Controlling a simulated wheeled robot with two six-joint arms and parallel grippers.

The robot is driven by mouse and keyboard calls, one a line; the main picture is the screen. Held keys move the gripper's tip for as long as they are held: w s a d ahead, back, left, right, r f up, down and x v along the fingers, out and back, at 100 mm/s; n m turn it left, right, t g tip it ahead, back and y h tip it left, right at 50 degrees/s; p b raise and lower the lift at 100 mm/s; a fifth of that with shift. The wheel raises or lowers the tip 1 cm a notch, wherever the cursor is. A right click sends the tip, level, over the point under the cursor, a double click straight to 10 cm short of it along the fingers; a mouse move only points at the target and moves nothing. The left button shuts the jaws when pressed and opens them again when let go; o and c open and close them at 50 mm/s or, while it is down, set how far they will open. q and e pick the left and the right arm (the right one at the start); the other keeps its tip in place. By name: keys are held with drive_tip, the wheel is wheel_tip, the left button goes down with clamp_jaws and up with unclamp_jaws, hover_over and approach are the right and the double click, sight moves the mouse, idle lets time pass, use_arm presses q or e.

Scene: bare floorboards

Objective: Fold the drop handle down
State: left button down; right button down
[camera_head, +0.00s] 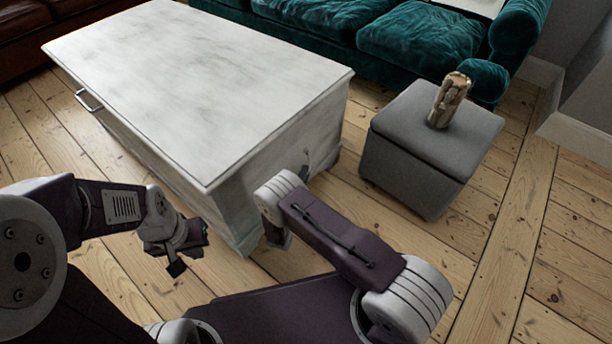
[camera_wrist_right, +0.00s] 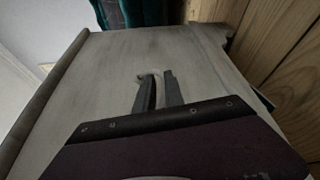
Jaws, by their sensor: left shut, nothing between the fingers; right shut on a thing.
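The pale, worn wooden chest (camera_head: 200,75) fills the left and middle of the head view. A drop handle (camera_head: 306,163) is on its short end panel, partly hidden behind my right arm. In the right wrist view the handle shows as a small curved piece (camera_wrist_right: 141,77) at the fingertips. My right gripper (camera_wrist_right: 158,76) is shut on this handle, against the end panel. The handle's exact angle is hard to tell. My left gripper (camera_head: 180,262) is shut and empty, over the floor in front of the chest.
Another metal handle (camera_head: 88,100) is on the chest's long side. A grey ottoman (camera_head: 420,150) with a carved figure (camera_head: 449,100) on it stands to the right. A teal sofa (camera_head: 400,35) is behind. Floorboards (camera_head: 490,255) at the right are clear.

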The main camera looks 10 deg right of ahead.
drive_tip(key=shift+w+a+f+m+t+b, duration=0.15)
drive_tip(key=shift+f+m+t+b, duration=0.1)
drive_tip(key=shift+m, duration=0.3)
drive_tip(key=shift+w+a+f+m+t+b, duration=0.15)
drive_tip(key=shift+f+m+b, duration=0.1)
drive_tip(key=shift+m, duration=0.3)
drive_tip(key=c, duration=1.5)
unclamp_jaws()
drive_tip(key=shift+c, duration=0.2)
drive_tip(key=shift+w, duration=0.1)
drive_tip(key=p+v, duration=0.5)
drive_tip(key=v, duration=0.4)
drive_tip(key=shift+f, duration=0.15)
